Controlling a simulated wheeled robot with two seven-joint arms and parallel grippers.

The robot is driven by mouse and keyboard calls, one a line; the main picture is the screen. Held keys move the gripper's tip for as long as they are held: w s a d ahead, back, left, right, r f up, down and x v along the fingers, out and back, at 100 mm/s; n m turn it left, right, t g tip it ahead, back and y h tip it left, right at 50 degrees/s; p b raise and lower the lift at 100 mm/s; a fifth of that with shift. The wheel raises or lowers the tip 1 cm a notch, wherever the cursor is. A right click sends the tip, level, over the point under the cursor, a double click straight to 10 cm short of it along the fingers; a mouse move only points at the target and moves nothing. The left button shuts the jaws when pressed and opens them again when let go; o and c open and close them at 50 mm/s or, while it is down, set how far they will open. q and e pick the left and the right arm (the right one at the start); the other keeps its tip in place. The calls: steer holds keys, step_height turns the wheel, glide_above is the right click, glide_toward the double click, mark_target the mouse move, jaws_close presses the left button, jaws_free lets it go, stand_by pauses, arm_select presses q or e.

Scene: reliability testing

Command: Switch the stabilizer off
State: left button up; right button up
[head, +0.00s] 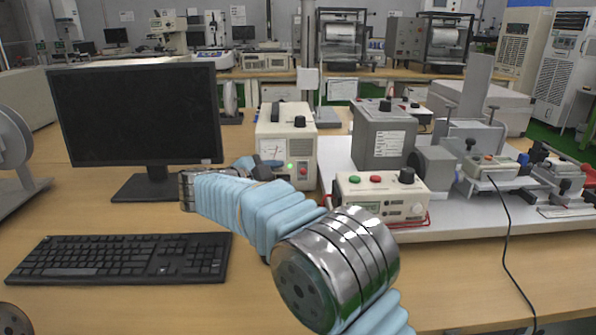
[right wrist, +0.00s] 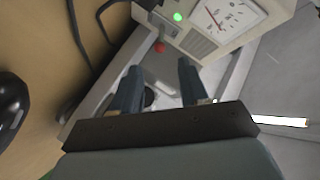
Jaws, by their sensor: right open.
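The stabilizer (head: 290,122) is a cream box with a dial, a lit green lamp (head: 291,166) and a small red switch (head: 303,170) low on its front. It stands on the desk, right of the monitor. My right gripper (head: 264,167) is in front of the stabilizer's lower left front, partly hiding it. In the right wrist view its two dark fingers (right wrist: 158,80) are apart with nothing between them. The red switch (right wrist: 160,47) lies just beyond the fingertips, and the green lamp (right wrist: 177,16) and dial (right wrist: 230,14) are further up. Contact is not visible. My left gripper is not visible.
A black monitor (head: 135,112) and keyboard (head: 120,258) are on the left. A cream control box (head: 380,195) with green and red buttons stands right of the stabilizer, on a white platform with a grey test machine (head: 384,135). A black cable (head: 508,235) hangs at the right.

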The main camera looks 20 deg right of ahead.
mark_target(301, 172)
steer(key=x, duration=0.8)
steer(key=shift+s, duration=0.1)
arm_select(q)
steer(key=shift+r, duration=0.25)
